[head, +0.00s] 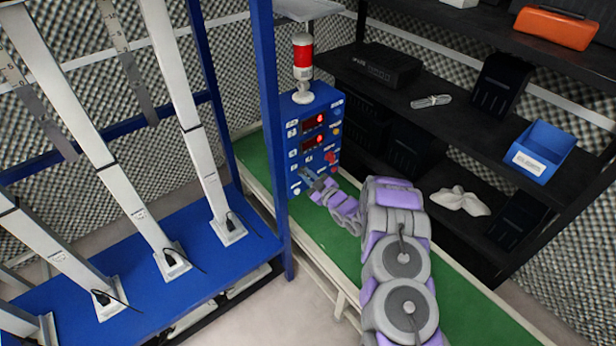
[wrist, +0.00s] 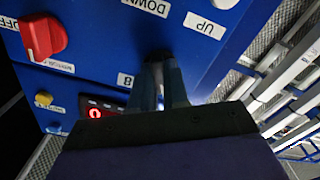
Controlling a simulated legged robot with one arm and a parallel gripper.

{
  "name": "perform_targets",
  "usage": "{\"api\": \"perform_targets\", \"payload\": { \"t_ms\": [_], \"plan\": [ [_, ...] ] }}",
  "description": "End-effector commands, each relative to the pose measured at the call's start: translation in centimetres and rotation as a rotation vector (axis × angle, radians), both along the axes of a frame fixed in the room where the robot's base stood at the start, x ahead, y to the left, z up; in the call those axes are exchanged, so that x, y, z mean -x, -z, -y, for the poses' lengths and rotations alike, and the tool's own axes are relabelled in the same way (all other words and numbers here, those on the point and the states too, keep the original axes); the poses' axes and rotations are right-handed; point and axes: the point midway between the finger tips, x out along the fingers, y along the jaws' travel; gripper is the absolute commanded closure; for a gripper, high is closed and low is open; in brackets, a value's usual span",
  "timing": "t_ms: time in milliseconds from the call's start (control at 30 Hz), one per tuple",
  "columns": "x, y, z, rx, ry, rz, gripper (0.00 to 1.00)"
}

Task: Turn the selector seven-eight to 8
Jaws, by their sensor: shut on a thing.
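The blue control box (head: 307,146) stands on the green bench, its face full of labels, displays and controls. My gripper (head: 310,175) reaches its lower face. In the wrist view, my gripper's fingers (wrist: 162,72) are close together against the panel, right of a label reading 8 (wrist: 125,80). They are shut on the selector beside that label. The fingers hide the selector, so I cannot tell which way it points.
A red knob (wrist: 42,37) sits at the wrist view's upper left, and a lit red display (wrist: 96,104) below. A blue post (head: 268,130) stands left of the box; black shelves (head: 455,110) are right.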

Motion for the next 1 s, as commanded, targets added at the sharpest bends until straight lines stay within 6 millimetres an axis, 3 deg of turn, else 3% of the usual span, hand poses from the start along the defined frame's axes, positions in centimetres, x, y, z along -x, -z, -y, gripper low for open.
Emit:
{"api": "perform_targets", "payload": {
  "t_ms": [567,1000],
  "plan": [
    [0.11,0.05,-0.08,-0.047,-0.003,-0.038,1.00],
    [0.02,-0.16,0.02,-0.325,-0.002,-0.237,1.00]
  ]
}}
